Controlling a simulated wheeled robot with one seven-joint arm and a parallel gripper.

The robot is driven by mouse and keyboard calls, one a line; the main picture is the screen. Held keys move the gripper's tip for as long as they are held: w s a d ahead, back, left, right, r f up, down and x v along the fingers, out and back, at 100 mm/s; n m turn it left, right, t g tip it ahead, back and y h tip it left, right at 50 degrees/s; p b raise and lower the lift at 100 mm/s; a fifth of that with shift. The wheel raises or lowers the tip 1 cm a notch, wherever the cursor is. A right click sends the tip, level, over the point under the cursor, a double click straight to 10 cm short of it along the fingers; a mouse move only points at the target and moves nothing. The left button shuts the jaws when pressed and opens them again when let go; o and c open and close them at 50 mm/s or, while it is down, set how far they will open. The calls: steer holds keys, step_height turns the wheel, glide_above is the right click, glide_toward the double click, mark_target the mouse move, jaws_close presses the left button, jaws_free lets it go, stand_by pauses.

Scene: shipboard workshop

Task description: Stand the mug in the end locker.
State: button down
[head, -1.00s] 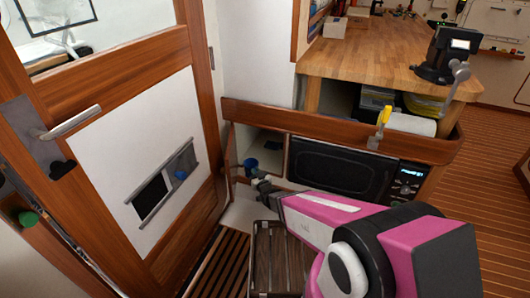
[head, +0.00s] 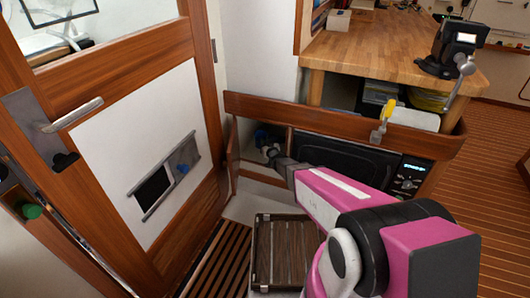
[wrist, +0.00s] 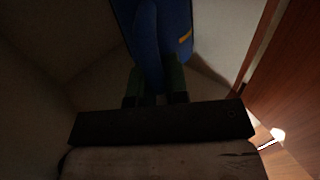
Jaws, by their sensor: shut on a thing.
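The blue mug (head: 262,137) is inside the end locker (head: 262,172), the open compartment left of the black oven. My gripper (head: 269,152) reaches in through the locker's front opening and is shut on the mug. The mug is small and partly hidden by my gripper in the head view. In the wrist view the blue mug (wrist: 160,45) fills the space beyond my dark fingers (wrist: 155,86), with a yellow mark on its right side. Its base and any gap to the locker floor cannot be made out.
A wooden locker door (head: 233,155) stands open at the opening's left. The black oven (head: 345,165) is to the right. A wooden rail (head: 310,121) runs above the opening. A yellow-handled tool (head: 383,120) is on the rail. A slatted crate (head: 283,255) stands below.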

step_height(320, 180, down, 3)
steer(key=shift+s+r, duration=0.15)
steer(key=shift+r, duration=0.05)
steer(key=shift+w+f, duration=0.2)
steer(key=shift+f, duration=1.65)
steer(key=shift+f, duration=0.1)
steer(key=c, duration=1.1)
jaws_free()
steer(key=shift+s+d, duration=0.2)
steer(key=shift+s, duration=0.3)
steer(key=v, duration=1.1)
